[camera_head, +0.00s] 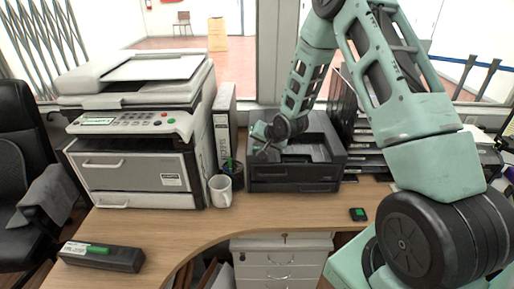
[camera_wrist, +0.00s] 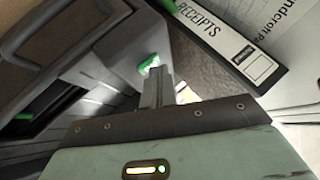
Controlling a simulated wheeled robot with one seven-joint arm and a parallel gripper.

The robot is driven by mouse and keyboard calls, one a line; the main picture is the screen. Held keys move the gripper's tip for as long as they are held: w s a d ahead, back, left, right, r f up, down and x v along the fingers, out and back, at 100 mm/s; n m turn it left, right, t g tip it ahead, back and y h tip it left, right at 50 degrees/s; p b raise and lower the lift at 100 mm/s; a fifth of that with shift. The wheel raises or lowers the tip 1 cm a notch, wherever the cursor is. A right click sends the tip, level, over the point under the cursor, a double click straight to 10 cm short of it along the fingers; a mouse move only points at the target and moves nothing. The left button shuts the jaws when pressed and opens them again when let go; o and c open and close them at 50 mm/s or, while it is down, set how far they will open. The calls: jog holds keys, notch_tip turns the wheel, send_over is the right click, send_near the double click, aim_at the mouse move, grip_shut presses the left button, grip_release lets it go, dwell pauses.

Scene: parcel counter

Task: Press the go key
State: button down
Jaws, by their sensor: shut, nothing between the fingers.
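The large grey-and-white copier (camera_head: 140,120) stands at the left of the counter. Its front control panel (camera_head: 130,122) has a lit green display and small coloured keys at its right end; their labels are too small to read. My gripper (camera_head: 257,146) is right of the copier, beyond the binder, at the left end of a dark printer (camera_head: 296,172). In the wrist view its shut, empty fingers (camera_wrist: 158,88) point at a small green-and-white piece (camera_wrist: 148,65); I cannot tell whether they touch it or whether it is a key.
A binder marked RECEIPTS (camera_wrist: 215,35) stands between the copier and the printer. A white mug (camera_head: 220,191) and a dark pen cup (camera_head: 236,178) stand in front. A small black device with a green top (camera_head: 357,214) and a long dark box (camera_head: 100,256) lie on the desk (camera_head: 190,230).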

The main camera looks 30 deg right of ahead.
jog(key=shift+r+p, duration=0.3)
jog(key=shift+r, duration=0.3)
notch_tip(320, 180, up, 6)
jog(key=p, duration=0.4)
dwell(0.9)
